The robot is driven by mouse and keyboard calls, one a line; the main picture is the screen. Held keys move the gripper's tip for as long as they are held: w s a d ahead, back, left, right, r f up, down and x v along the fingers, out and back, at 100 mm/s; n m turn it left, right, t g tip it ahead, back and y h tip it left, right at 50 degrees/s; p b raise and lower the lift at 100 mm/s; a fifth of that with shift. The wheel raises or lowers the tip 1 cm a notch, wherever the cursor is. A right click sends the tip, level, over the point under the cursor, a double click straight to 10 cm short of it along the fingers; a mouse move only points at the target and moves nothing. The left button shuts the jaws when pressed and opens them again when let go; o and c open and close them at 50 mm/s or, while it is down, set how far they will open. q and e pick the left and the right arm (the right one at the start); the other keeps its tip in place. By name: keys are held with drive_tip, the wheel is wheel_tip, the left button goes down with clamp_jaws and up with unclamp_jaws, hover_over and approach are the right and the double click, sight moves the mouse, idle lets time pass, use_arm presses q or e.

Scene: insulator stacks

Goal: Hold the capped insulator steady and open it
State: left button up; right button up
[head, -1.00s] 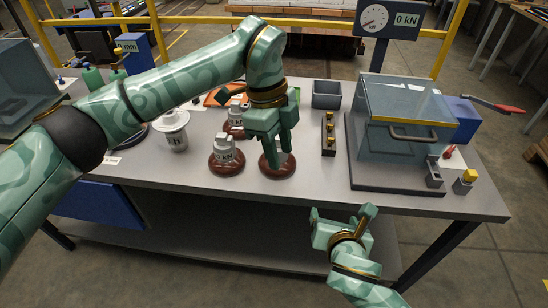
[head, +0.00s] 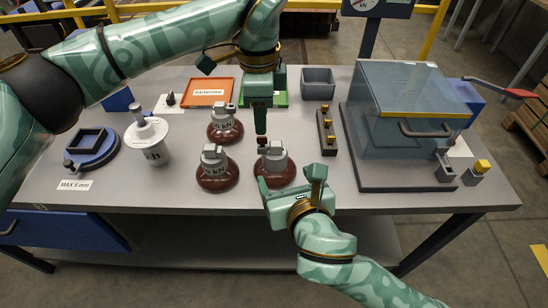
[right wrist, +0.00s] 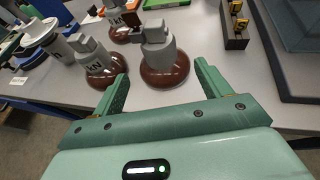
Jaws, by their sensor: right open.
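Three brown insulators with grey metal caps stand upright on the grey table: a front right one (head: 277,173), a front left one (head: 215,177) and a rear one (head: 224,131). The front right one also shows in the right wrist view (right wrist: 165,68), its cap seated on top. My left gripper (head: 260,128) points down just behind and above that insulator's cap; it is seen edge-on, so its jaw gap is hidden. My right gripper (head: 290,183) is open and empty at the near side of the same insulator, its fingers pointing towards it and apart from it.
An orange tray (head: 211,88) and a grey bin (head: 318,83) lie behind. A dark rack (head: 326,130) and a clear-lidded test box (head: 415,105) stand right.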

sight(273, 156)
drive_tip(key=x, duration=1.1)
drive_tip(key=shift+w+f, duration=0.1)
drive_tip(key=shift+f, duration=0.1)
